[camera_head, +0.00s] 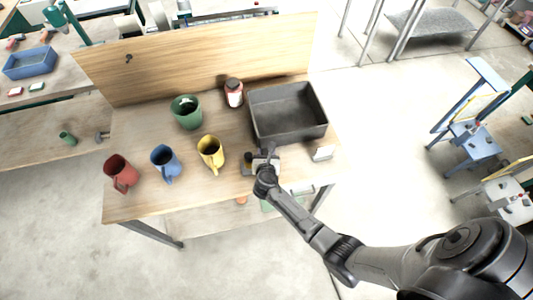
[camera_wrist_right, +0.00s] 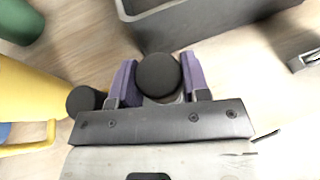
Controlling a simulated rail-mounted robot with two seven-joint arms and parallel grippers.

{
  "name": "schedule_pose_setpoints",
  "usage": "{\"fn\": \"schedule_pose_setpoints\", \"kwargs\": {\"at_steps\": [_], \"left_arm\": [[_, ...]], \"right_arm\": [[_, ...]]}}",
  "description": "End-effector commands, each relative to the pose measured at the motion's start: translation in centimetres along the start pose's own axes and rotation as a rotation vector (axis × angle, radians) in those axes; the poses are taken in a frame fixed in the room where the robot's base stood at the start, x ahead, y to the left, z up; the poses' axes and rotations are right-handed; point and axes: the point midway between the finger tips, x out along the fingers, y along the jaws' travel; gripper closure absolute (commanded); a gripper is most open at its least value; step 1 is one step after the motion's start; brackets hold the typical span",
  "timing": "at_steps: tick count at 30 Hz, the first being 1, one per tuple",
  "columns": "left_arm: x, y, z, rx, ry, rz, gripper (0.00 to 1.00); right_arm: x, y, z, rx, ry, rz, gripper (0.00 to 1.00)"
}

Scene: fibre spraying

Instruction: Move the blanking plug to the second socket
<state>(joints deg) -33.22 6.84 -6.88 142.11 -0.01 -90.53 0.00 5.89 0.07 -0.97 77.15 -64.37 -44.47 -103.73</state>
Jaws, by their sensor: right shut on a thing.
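My right gripper (camera_head: 264,166) is low over the front right of the wooden table, left of the small grey-white block and in front of the grey bin. In the right wrist view its two purple fingers (camera_wrist_right: 159,80) are shut on a round black-topped piece, which looks like the blanking plug (camera_wrist_right: 157,74). A second round black piece (camera_wrist_right: 85,101) stands just left of the fingers; I cannot tell what it is. The sockets cannot be made out, and the gripper body hides what lies under it. My left gripper is not in view.
The open grey bin (camera_head: 259,117) stands close behind the gripper. A yellow mug (camera_head: 209,157) is near on the left, then a blue mug (camera_head: 163,165) and a red mug (camera_head: 119,175). A green cup (camera_head: 186,117) and a bottle (camera_head: 234,96) stand further back, before an upright wooden board (camera_head: 200,58).

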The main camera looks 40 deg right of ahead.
Motion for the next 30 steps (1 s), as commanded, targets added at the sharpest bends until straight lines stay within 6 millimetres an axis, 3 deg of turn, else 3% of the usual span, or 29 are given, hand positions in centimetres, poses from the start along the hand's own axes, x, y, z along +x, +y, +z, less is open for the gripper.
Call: {"fn": "schedule_pose_setpoints", "kwargs": {"at_steps": [30], "left_arm": [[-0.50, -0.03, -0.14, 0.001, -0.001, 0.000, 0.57]], "right_arm": [[-0.01, 0.01, 0.05, 0.000, 0.000, 0.000, 0.82]]}}
